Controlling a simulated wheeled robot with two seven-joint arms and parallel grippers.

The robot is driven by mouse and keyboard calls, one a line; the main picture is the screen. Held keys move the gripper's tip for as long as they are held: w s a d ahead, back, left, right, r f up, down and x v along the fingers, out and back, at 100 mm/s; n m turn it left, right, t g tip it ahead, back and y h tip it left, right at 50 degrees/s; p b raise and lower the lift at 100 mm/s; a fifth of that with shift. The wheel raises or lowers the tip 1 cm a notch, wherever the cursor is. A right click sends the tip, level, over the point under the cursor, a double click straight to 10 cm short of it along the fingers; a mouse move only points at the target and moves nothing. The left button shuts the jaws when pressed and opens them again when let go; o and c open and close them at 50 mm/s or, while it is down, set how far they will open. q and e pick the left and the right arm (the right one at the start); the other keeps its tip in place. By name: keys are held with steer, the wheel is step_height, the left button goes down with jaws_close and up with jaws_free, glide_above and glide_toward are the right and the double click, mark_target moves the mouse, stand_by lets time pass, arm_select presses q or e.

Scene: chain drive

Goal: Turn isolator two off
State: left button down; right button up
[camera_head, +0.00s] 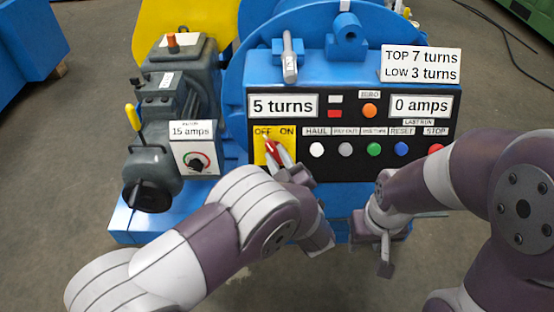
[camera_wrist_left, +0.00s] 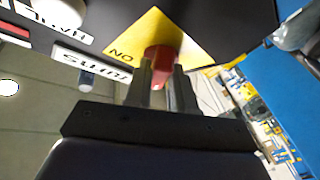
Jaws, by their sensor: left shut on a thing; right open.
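The isolator is a yellow plate (camera_head: 259,157) marked OFF and ON on the black panel, with a red handle (camera_head: 268,146). The handle's top leans toward OFF. No isolator number is readable. My left gripper (camera_head: 277,154) is at the plate, its fingers on the handle. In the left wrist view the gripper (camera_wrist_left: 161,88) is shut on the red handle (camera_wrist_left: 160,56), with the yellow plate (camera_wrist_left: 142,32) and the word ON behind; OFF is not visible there. My right gripper (camera_head: 384,254) is open and empty, below the panel at the blue base.
Right of the isolator is a row of buttons, including a white one (camera_head: 317,150) and a green one (camera_head: 374,150). Displays read 5 turns (camera_head: 283,106) and 0 amps (camera_head: 420,106). A grey motor unit (camera_head: 180,85) with a 15 amps dial stands left.

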arm_select(q)
steer(key=shift+d+r+n+g+y, duration=0.15)
steer(key=shift+n+g+y, duration=0.35)
steer(key=shift+n, duration=0.6)
arm_select(e)
steer(key=shift+f, duration=0.1)
arm_select(q)
steer(key=shift+w+n, duration=0.1)
steer(key=shift+n, duration=0.2)
steer(key=c, duration=1)
jaws_free()
steer(key=shift+c, duration=0.2)
